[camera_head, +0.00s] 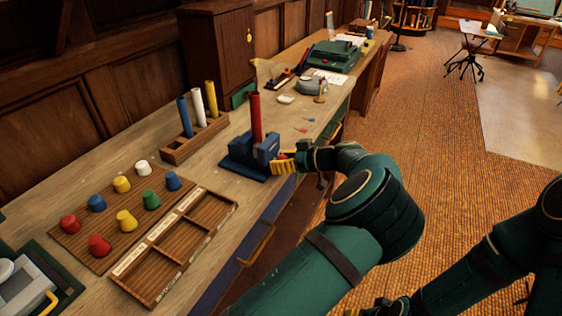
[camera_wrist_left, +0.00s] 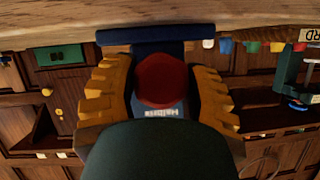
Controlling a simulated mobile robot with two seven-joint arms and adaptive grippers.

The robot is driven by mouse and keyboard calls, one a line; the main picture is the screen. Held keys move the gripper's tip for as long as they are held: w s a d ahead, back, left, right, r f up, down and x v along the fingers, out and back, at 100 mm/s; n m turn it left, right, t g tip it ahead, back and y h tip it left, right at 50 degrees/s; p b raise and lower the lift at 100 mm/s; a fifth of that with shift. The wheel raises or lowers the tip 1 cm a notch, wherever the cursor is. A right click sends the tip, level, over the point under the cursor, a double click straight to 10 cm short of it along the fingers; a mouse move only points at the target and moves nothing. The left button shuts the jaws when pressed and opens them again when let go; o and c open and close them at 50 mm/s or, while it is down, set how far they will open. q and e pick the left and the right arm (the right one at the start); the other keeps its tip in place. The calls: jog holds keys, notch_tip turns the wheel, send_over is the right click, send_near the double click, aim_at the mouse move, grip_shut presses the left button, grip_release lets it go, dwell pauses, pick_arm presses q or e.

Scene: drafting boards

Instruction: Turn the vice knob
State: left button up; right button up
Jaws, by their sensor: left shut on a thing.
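The blue vice (camera_head: 238,150) stands on the bench with a red tube (camera_head: 255,115) upright in it. Its red knob (camera_wrist_left: 162,80) is on the side facing the bench's front edge. My left gripper (camera_head: 284,163) is at that side of the vice. In the left wrist view, its yellow ribbed fingers (camera_wrist_left: 160,95) are on both sides of the round red knob, shut on it. The fingers hide most of the knob in the head view. My right gripper (camera_head: 380,307) shows only in small part at the bottom edge, so its jaws cannot be made out.
A wooden rack (camera_head: 195,140) with blue, white and yellow tubes stands behind the vice. A board of coloured knobs (camera_head: 75,215) and an empty compartment tray (camera_head: 160,285) lie to the left. A green machine (camera_head: 333,56) stands farther along the bench.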

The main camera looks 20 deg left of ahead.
pick_arm(q)
jog(key=shift+m+g+p, duration=0.65)
jog(key=shift+m+g, duration=0.05)
jog(key=shift+m, duration=0.4)
jog(key=shift+m+g+y, duration=0.5)
jog(key=shift+m, duration=0.3)
jog(key=o, duration=1.2)
jog(key=shift+d, duration=0.1)
